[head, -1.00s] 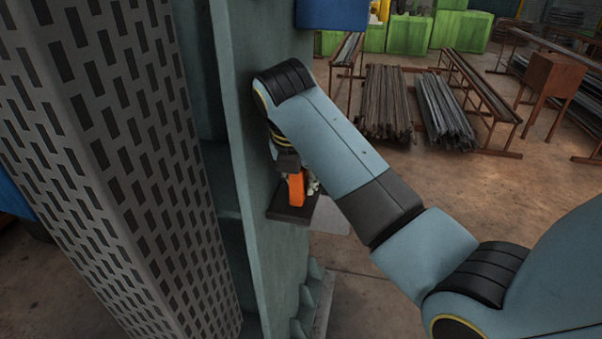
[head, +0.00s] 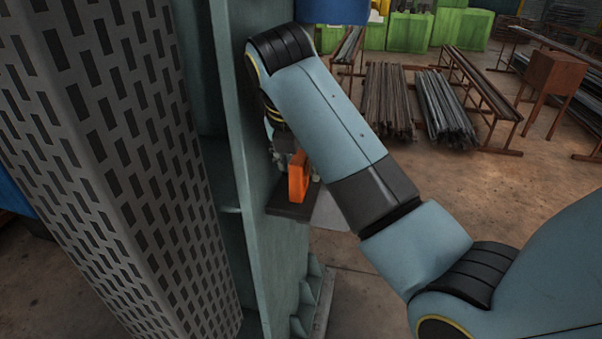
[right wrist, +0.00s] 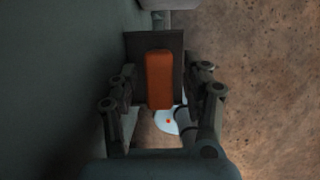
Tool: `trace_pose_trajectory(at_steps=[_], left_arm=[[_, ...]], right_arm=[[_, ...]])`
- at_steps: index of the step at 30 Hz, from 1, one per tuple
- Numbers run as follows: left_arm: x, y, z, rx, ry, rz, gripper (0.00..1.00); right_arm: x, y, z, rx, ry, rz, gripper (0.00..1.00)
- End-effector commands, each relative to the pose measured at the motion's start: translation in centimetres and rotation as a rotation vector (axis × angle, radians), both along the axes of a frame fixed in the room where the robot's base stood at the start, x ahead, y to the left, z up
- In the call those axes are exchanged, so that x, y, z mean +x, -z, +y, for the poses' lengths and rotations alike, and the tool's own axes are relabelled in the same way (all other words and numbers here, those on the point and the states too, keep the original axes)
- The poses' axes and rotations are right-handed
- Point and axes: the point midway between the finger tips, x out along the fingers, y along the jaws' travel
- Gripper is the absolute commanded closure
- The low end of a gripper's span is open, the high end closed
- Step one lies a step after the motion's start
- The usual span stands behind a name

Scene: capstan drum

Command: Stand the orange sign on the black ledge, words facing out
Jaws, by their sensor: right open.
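The orange sign (head: 298,177) stands upright on the black ledge (head: 290,210), which juts from the blue-green steel wall. In the right wrist view the sign (right wrist: 160,78) shows edge-on from above, over the dark ledge (right wrist: 138,44). Its words cannot be read in either view. My right gripper (right wrist: 162,112) is open, its two fingers apart on either side of the sign's near end. In the head view the right gripper (head: 290,165) is partly hidden behind my right arm, close by the sign. My left gripper is not in view.
A blue-green steel wall (head: 262,240) stands right beside the ledge. A perforated grey guard (head: 110,150) fills the left. A pale sheet-like shape (head: 330,212) shows just right of the ledge. Racks of metal bars (head: 390,100) stand far off, with open floor before them.

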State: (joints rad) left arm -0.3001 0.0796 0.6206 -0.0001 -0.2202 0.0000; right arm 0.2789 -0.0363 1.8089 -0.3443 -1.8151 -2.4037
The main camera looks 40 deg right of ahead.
Motion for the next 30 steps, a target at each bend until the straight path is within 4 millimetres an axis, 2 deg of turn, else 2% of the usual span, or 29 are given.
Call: trace_pose_trajectory(at_steps=[3, 8, 12, 30], left_arm=[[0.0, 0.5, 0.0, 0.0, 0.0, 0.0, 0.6], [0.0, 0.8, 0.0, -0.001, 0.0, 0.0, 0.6], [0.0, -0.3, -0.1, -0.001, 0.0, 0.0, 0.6], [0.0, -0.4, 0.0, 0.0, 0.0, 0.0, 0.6]], right_arm=[[-0.6, -2.6, 0.9, 0.003, 0.0, -0.006, 0.52], [-1.4, -5.5, 1.8, 0.004, 0.001, -0.004, 0.52], [-1.9, -7.3, 2.2, 0.001, 0.0, -0.002, 0.52], [-2.0, -7.5, 2.4, 0.001, 0.001, -0.001, 0.52]])
